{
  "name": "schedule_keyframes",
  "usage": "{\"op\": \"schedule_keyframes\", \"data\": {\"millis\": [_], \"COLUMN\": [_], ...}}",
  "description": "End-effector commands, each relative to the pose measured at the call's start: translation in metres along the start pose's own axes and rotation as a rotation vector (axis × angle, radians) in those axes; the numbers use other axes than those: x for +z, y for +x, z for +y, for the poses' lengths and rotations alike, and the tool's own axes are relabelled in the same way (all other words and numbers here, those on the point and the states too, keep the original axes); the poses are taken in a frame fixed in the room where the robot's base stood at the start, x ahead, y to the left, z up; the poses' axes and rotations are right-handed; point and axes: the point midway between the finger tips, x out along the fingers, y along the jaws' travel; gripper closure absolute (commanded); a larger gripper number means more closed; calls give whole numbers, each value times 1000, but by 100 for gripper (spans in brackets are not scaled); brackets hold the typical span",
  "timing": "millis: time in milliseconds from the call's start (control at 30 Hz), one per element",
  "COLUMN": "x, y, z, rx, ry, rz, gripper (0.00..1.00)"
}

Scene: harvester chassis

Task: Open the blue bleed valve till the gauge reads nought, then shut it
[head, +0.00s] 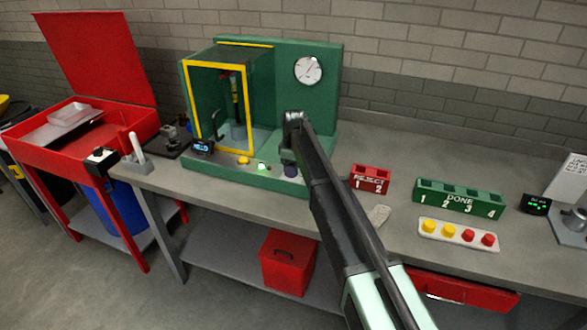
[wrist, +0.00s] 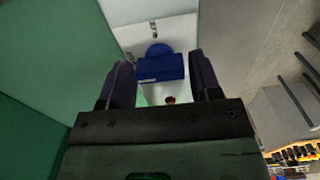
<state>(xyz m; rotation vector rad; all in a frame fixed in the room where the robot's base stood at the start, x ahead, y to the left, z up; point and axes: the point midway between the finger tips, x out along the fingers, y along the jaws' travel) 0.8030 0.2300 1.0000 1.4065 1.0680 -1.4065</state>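The blue bleed valve (wrist: 160,67) shows in the wrist view as a blue handle with a rounded part behind it, on a pale surface. My gripper (wrist: 159,82) is open, with one dark finger on each side of the valve and visible gaps between. Whether the fingers reach down to its depth is unclear. In the head view my gripper (head: 290,168) is low over the front right of the green test rig (head: 328,120), and the valve is hidden there. The round white gauge (head: 308,70) is on the rig's back panel. Its needle slants, but the reading is too small to tell.
A yellow-framed guard (head: 251,110) stands left of my gripper. A yellow button (head: 243,160) and a lit green one (head: 262,167) are on the rig's front. A red reject rack (head: 370,178) and green done rack (head: 458,197) stand right of my arm.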

Motion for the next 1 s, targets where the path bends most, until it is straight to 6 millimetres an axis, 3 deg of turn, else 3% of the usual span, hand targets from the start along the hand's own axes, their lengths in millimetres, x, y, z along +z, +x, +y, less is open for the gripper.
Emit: {"op": "schedule_keyframes", "data": {"millis": [33,200,567,1000], "x": [0,0,0,0], "y": [0,0,0,0], "z": [0,0,0,0], "rx": [0,0,0,0], "ry": [0,0,51,370], "rz": [0,0,0,0], "gripper": [50,75,75,75]}}
